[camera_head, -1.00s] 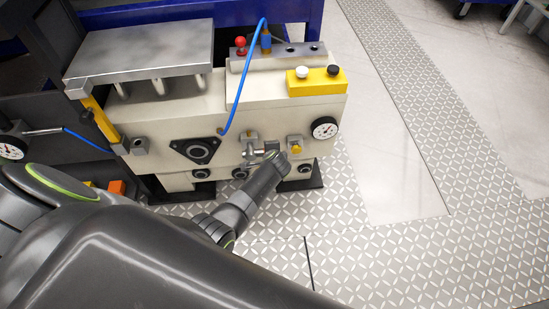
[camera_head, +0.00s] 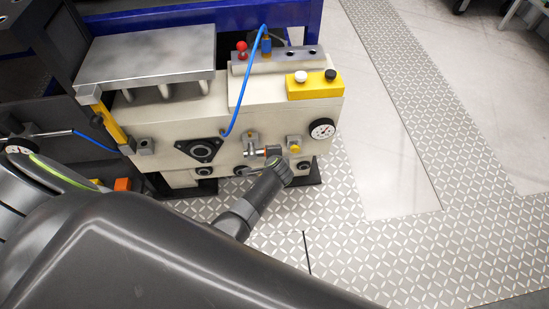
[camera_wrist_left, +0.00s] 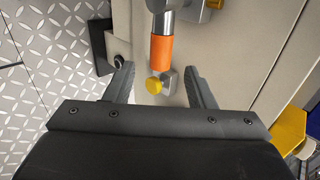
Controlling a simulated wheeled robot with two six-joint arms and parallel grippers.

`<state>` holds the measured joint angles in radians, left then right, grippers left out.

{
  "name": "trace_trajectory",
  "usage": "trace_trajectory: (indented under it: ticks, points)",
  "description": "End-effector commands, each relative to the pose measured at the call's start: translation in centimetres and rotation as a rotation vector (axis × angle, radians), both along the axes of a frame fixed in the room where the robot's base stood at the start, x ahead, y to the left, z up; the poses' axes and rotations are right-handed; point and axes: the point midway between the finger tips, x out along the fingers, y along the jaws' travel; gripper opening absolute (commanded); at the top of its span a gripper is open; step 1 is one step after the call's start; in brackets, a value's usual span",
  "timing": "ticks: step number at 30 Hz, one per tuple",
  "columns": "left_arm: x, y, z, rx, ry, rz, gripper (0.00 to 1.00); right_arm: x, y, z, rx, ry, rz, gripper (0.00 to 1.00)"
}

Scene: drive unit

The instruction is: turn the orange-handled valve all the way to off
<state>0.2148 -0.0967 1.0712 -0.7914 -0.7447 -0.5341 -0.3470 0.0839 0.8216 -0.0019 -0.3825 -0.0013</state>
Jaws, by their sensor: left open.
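The valve (camera_head: 251,140) sits on the front face of the cream drive unit (camera_head: 228,181). Its short orange handle (camera_head: 261,152) lies roughly level, pointing right in the head view. In the left wrist view the orange handle (camera_wrist_left: 162,48) hangs from a silver valve body (camera_wrist_left: 160,6). My left gripper (camera_wrist_left: 158,76) is open, its two fingers apart on either side of the line of the handle's end. Nothing is held, and I cannot tell any contact. In the head view my left gripper (camera_head: 273,151) is beside the handle's right end, partly hidden by my wrist. My right gripper is not in view.
A yellow knob (camera_wrist_left: 153,86) on a small block shows between my fingers, just beyond the handle. A round gauge (camera_head: 322,129) is to the right. A blue hose (camera_head: 251,75) hangs above the valve. The patterned floor (camera_head: 370,240) at the right is clear.

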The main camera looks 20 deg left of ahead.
Motion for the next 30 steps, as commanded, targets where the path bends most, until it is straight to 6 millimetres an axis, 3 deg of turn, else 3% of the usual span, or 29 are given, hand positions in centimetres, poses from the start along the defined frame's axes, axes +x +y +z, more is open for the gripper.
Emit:
trace_trajectory:
  ticks: [1, 12, 19, 30]
  points:
    - [-0.5, -0.4, 1.2, -0.003, 0.001, 0.001, 0.50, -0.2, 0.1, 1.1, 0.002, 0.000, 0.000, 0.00]
    - [-3.3, -2.1, 4.5, -0.001, 0.002, 0.000, 0.50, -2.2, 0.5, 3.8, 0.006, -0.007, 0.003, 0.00]
    - [-4.3, -2.8, 5.3, -0.001, 0.000, 0.001, 0.50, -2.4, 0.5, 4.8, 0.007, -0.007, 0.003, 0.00]
    - [-4.5, -2.9, 5.4, -0.001, 0.001, 0.000, 0.50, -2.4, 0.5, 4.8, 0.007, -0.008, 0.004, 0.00]
